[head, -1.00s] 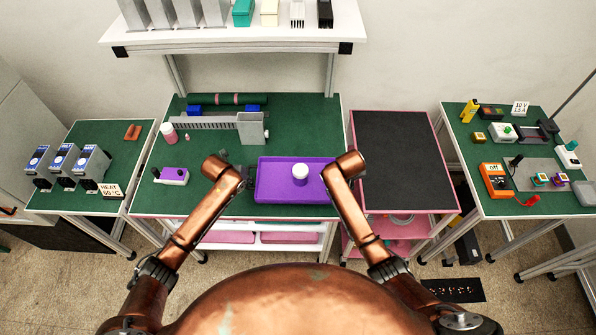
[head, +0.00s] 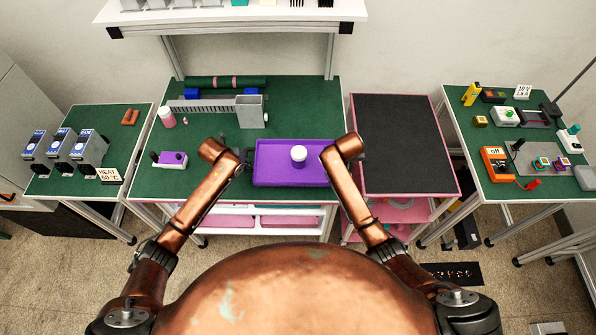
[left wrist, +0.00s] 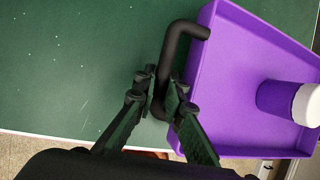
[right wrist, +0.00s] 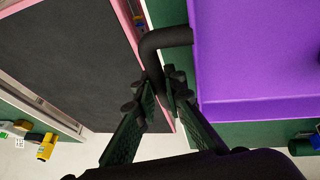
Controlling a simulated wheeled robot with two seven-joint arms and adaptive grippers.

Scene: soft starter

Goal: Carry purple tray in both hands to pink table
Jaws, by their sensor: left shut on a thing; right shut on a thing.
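The purple tray (head: 273,177) is over the front right of the green middle table, level, with a white-lidded purple jar (head: 298,155) standing in it. The jar also shows in the left wrist view (left wrist: 285,100). My left gripper (head: 243,163) is at the tray's left side; in the left wrist view its fingers (left wrist: 166,100) are shut on a black handle. My right gripper (head: 350,155) is at the right side; in the right wrist view its fingers (right wrist: 160,95) are shut on the other black handle. Whether the tray touches the table I cannot tell.
The pink table (head: 405,150) with a dark, bare top stands just right of the middle table (head: 215,150).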

